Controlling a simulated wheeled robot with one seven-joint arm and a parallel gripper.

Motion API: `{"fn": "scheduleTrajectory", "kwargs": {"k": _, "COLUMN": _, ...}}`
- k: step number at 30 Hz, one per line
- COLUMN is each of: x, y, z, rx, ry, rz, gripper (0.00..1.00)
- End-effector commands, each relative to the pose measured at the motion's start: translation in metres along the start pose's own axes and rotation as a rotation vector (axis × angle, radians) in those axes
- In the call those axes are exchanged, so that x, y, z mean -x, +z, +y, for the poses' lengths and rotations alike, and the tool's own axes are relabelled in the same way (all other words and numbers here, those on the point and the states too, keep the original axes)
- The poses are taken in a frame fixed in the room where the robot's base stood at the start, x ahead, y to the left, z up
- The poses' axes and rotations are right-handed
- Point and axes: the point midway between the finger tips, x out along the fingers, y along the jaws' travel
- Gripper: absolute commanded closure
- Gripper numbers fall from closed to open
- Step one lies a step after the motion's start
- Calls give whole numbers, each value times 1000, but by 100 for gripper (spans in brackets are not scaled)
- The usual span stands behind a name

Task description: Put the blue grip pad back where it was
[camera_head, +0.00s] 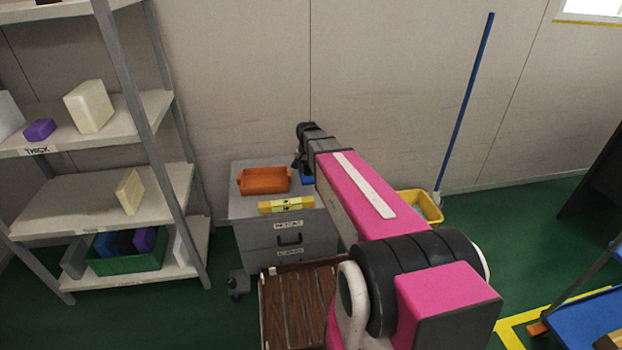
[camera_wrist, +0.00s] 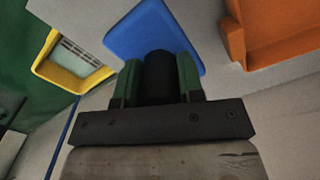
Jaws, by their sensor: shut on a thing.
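The blue grip pad (camera_wrist: 150,32) is a flat blue plate with a dark, rounded grip in the wrist view. My gripper (camera_wrist: 160,80) has its green-lined fingers on either side of that dark grip and is shut on it. In the head view my gripper (camera_head: 303,158) is over the back right of the grey drawer cabinet (camera_head: 290,238). Only a small blue patch of the pad (camera_head: 307,176) shows there, and my arm hides the rest. I cannot tell whether the pad touches the cabinet top.
An orange bin (camera_head: 263,181) and a yellow bar (camera_head: 286,205) sit on the cabinet top, left of my gripper. A wooden-slatted tray (camera_head: 290,300) is in front. A yellow bucket (camera_head: 428,206) with a blue-handled mop stands right. Shelves (camera_head: 90,190) with blocks and a green bin stand left.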

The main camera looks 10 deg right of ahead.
Motion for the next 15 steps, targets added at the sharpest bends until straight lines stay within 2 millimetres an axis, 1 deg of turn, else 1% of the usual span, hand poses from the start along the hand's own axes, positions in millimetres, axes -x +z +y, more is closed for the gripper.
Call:
{"fn": "scheduleTrajectory", "kwargs": {"k": 1, "x": -5, "y": -8, "z": 3, "rx": 0, "ry": 0, "rz": -1, "gripper": 91}}
{"fn": "scheduleTrajectory", "kwargs": {"k": 5, "x": -11, "y": -16, "z": 9, "rx": 1, "ry": 0, "rz": -1, "gripper": 91}}
{"fn": "scheduleTrajectory", "kwargs": {"k": 10, "x": -18, "y": -18, "z": 10, "rx": 1, "ry": 0, "rz": -1, "gripper": 91}}
{"fn": "scheduleTrajectory", "kwargs": {"k": 15, "x": -40, "y": -18, "z": 10, "rx": 2, "ry": 1, "rz": -2, "gripper": 91}}
